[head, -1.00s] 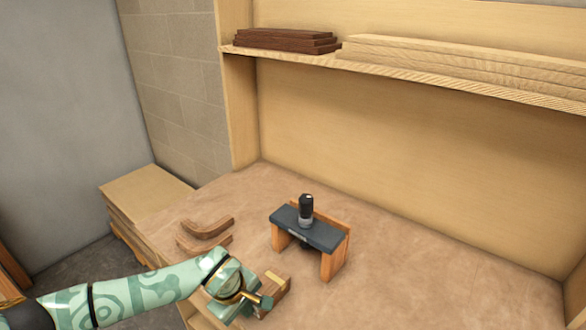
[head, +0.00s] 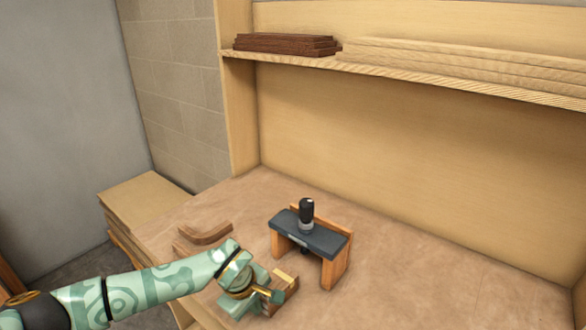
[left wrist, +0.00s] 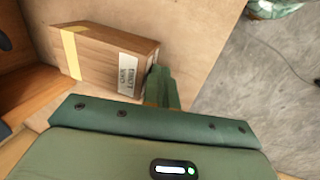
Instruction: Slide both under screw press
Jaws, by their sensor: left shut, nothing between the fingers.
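The screw press (head: 322,241), a dark top plate with a black handle on orange wooden legs, stands on the bench. A brown wooden block (head: 291,284) with a pale yellow stripe sits in front of its left leg, outside the press, partly hidden by my left gripper. My left gripper (head: 280,297) is shut and empty. Its fingertips (left wrist: 162,78) are at the block's labelled end; I cannot tell whether they touch. My right gripper is out of view.
Curved wooden pieces (head: 205,233) lie on the bench left of the press, partly behind my left arm. The bench (head: 430,275) is clear to the right. A shelf (head: 400,73) above holds dark and pale boards. A board stack (head: 145,198) stands at left.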

